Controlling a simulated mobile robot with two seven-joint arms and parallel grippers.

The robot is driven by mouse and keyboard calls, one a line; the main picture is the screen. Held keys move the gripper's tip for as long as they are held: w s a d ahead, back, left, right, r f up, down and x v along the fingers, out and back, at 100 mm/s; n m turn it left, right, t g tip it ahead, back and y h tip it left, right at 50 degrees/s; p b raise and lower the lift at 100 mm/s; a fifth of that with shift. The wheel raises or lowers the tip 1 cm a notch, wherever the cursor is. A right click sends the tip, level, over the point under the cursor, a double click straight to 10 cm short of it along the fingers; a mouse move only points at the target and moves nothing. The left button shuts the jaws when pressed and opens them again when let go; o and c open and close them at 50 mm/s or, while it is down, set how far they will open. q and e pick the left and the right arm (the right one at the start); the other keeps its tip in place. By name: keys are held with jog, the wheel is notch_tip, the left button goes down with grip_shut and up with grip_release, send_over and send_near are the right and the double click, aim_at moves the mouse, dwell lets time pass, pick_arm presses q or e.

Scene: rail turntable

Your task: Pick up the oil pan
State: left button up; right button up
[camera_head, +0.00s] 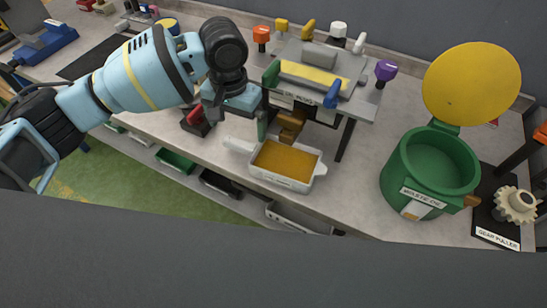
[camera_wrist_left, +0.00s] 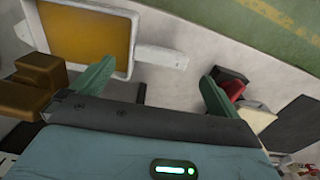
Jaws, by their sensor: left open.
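The oil pan (camera_head: 283,182) is a pale, shallow pan filled with amber oil, with a handle on its left and another on its right. It sits on the grey bench near the front edge, below a brown spout (camera_head: 291,124). My left gripper (camera_head: 240,117) is open and empty, just above and behind the pan's left handle. In the left wrist view, the pan's handle (camera_wrist_left: 163,57) lies ahead of my left gripper (camera_wrist_left: 152,85), between its green fingers but apart from them. My right gripper is not in view.
A machine (camera_head: 318,75) with coloured knobs stands behind the pan. A green waste oil can (camera_head: 408,178) with its yellow lid raised stands to the right, beside a gear puller mat (camera_head: 495,237). A red and black object (camera_head: 194,122) lies left of my gripper. Bench between pan and can is clear.

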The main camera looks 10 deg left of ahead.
aim_at(240, 143)
pick_arm(q)
notch_tip(240, 143, down, 7)
jog(key=shift+f+b, duration=0.1)
jog(key=shift+b, duration=0.2)
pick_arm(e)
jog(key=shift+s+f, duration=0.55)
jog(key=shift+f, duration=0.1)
pick_arm(q)
jog(key=c, duration=1.1)
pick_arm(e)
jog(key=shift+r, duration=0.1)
